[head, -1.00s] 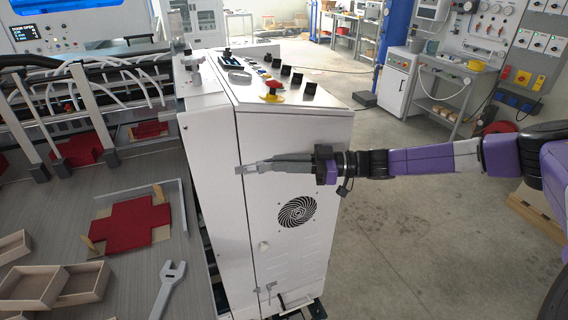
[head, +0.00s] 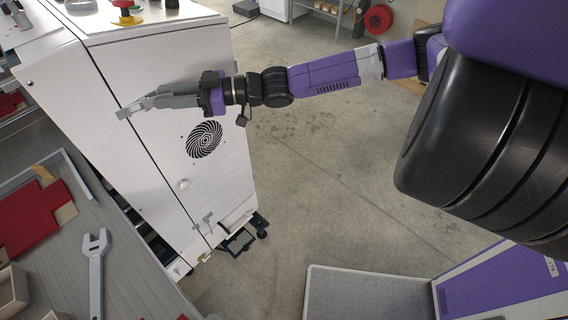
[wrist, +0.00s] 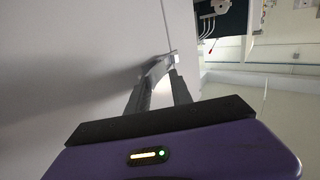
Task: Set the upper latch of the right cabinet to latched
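The upper latch (head: 125,112) is a small silver-grey piece at the seam on the upper part of the white cabinet's (head: 165,140) side door. My gripper (head: 157,96) is at this latch, reaching in from the right, with its grey fingers close to the door. In the wrist view, the two fingers of my gripper (wrist: 162,85) stand apart, with a bright gap between them. A pale metal part lies at their tips, close to the left finger; firm contact cannot be told. The fingers partly hide the latch, so its exact setting is unclear.
A lower latch (head: 205,222) and a bar handle sit near the cabinet's bottom. A round fan vent (head: 204,139) is below my gripper. A table with a wrench (head: 96,265) and red card blanks stands at left. The floor (head: 310,190) to the right is clear.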

